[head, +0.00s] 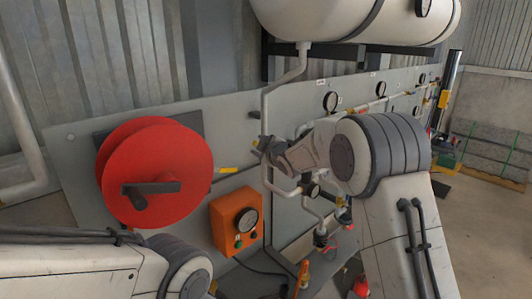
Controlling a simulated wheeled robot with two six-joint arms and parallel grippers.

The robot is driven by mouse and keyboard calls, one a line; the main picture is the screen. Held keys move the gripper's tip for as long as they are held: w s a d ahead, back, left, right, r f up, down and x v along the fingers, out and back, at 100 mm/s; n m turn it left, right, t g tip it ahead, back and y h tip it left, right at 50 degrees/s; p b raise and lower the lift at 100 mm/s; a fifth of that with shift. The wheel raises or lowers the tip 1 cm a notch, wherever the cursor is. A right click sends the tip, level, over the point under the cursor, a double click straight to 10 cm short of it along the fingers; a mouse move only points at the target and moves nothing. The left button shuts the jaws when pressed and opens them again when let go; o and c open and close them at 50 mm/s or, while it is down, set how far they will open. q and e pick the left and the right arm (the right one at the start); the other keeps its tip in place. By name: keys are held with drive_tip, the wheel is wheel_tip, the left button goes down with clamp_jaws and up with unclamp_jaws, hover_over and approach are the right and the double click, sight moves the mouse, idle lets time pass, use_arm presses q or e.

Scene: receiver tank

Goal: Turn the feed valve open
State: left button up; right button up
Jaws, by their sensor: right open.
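My right arm comes in from the right, and its small dark gripper (262,145) is open at the grey feed pipe (265,112) that runs down from the tank. A small yellow piece shows beside the fingers; I cannot tell whether it belongs to a valve handle. The feed valve itself cannot be made out clearly, and the gripper and wrist hide part of the pipe there. I cannot tell whether the fingers touch anything. My left arm shows at the bottom left, but its gripper is not in view.
A white tank (345,18) hangs above the grey panel (75,165). A red reel (165,160) with a dark crank and an orange gauge box (228,205) are at the left. Gauges (330,101) line the panel at right. Small fittings and an orange tool (302,274) are low in front.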

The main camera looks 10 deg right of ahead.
drive_tip(key=b+v, duration=0.2)
drive_tip(key=v, duration=0.6)
drive_tip(key=shift+b, duration=0.4)
drive_tip(key=shift+c, duration=0.3)
